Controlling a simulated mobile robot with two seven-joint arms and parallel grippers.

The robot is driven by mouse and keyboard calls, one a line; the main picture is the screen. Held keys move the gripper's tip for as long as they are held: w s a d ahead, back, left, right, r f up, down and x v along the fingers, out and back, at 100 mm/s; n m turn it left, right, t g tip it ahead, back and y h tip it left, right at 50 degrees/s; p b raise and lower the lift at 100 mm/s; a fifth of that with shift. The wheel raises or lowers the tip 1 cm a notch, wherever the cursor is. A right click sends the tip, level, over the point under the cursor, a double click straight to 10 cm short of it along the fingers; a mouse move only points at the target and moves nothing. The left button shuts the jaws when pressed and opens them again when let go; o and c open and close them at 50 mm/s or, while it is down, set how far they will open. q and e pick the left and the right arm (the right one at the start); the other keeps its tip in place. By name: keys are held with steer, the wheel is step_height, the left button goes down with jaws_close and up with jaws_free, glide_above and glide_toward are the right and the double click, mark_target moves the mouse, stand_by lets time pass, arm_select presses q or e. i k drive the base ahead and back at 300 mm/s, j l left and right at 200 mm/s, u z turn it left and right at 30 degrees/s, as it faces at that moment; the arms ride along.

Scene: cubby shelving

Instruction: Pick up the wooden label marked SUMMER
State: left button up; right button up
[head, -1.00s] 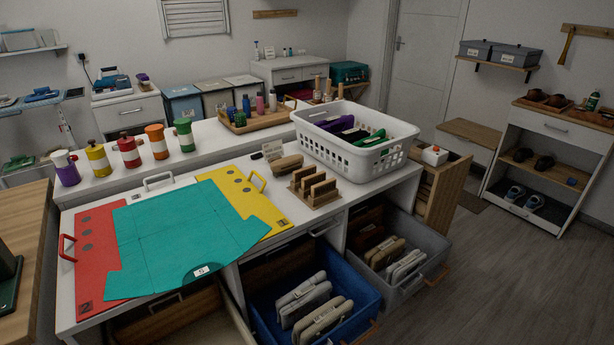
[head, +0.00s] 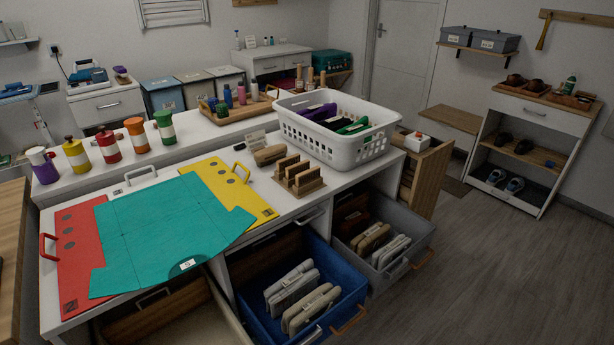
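No label with readable SUMMER lettering shows in the head view. A wooden rack (head: 299,187) with several upright wooden slats stands on the white counter, in front of the white basket. I cannot read any marking on the slats. A small pale card (head: 256,139) with unreadable marks stands behind a tan rolled item (head: 269,155) to the left of the basket. Neither of my grippers is in view.
The white counter (head: 262,224) holds a teal folded sheet (head: 165,232), red and yellow boards and the white basket (head: 336,147). A blue drawer (head: 250,310) and a grey drawer (head: 418,238) stand open below. Open floor (head: 500,270) lies at the right.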

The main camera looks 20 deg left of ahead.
mark_target(290, 171)
steer(key=i+l, duration=0.7)
steer(key=l, duration=0.15)
steer(key=i+l+u, duration=0.15)
steer(key=u, duration=1.05)
